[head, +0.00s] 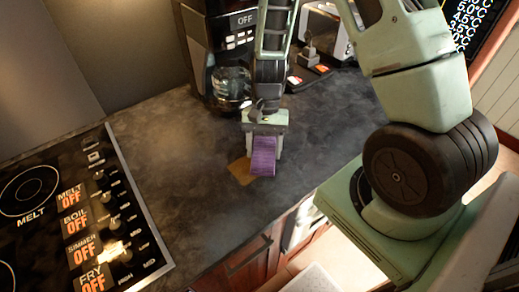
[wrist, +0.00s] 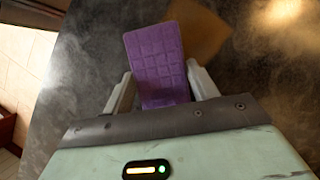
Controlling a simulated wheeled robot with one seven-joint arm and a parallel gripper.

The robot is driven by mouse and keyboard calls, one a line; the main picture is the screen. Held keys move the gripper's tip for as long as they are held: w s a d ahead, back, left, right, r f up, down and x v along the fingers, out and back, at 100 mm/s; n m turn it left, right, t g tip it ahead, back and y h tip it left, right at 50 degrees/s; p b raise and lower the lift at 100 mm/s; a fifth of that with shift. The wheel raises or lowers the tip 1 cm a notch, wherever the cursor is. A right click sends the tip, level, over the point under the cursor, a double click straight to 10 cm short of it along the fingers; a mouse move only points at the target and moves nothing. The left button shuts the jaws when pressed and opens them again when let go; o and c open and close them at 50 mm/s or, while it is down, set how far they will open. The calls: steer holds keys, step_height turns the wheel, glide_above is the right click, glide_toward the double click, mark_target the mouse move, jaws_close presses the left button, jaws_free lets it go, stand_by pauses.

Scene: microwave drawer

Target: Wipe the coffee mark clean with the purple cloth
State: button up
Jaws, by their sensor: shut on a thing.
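The purple cloth (head: 263,156) is a small, thick, grid-textured block. My gripper (head: 264,142) is shut on it, with one finger on each side. The wrist view shows the cloth (wrist: 157,62) held between both fingers of my gripper (wrist: 161,88). The coffee mark (head: 241,171) is a brown patch on the dark counter, partly hidden behind the cloth in the head view. In the wrist view the mark (wrist: 200,35) shows beyond and to the right of the cloth. I cannot tell whether the cloth touches the counter.
A coffee maker (head: 222,50) with a glass pot stands behind my gripper, and a toaster (head: 325,30) stands at the back right. A stove top (head: 75,215) lies at the left. The counter (head: 175,150) between the stove and the mark is clear. Its front edge is near the mark.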

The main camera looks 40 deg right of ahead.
mark_target(252, 157)
steer(key=shift+a+f, duration=0.15)
steer(key=shift+a, duration=1.05)
steer(key=shift+a+p, duration=0.5)
steer(key=shift+a, duration=3.35)
steer(key=shift+a+p, duration=0.15)
steer(key=shift+p, duration=0.25)
steer(key=shift+w+d+r, duration=0.1)
steer(key=shift+d+r, duration=0.1)
steer(key=shift+d, duration=0.8)
steer(key=shift+d+f, duration=0.2)
steer(key=shift+d, duration=2.05)
steer(key=shift+d+r+p, duration=0.15)
steer(key=shift+d+p, duration=0.25)
steer(key=shift+d, duration=1.6)
steer(key=shift+a, duration=1.25)
